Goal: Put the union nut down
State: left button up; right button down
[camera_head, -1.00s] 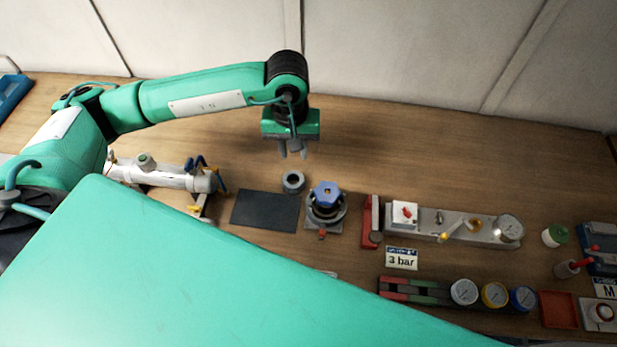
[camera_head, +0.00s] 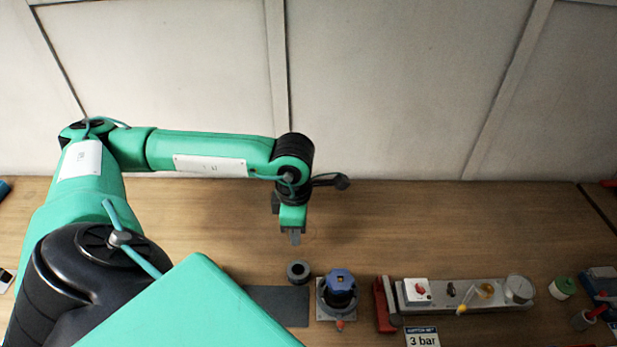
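A dark grey ring, which looks like the union nut (camera_head: 298,271), rests on the wooden bench just behind the dark mat (camera_head: 283,304). My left gripper (camera_head: 295,238) is above and behind the ring, clear of it, with its fingers pointing down. The gripper is turned nearly edge-on, so its fingers overlap and their gap cannot be made out. I see nothing between the fingertips. My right gripper is not in the picture.
A blue-capped fitting (camera_head: 340,283) on a square base stands right of the ring. Further right are a red block (camera_head: 384,305), a grey valve panel with a gauge (camera_head: 468,292) and a "3 bar" sign (camera_head: 422,337). The bench behind them is clear.

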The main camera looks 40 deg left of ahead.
pick_arm(q)
jog(key=p, duration=0.3)
send_over(298, 263)
notch_tip(298, 263, down, 8)
jog(key=shift+f, duration=0.25)
jog(key=shift+f+p, duration=0.4)
jog(key=shift+f, duration=0.05)
notch_tip(298, 263, down, 3)
jog(key=shift+w+f+p, duration=0.1)
jog(key=shift+f+p, duration=0.05)
jog(key=shift+p, duration=0.75)
jog(key=shift+f, duration=0.55)
grip_shut()
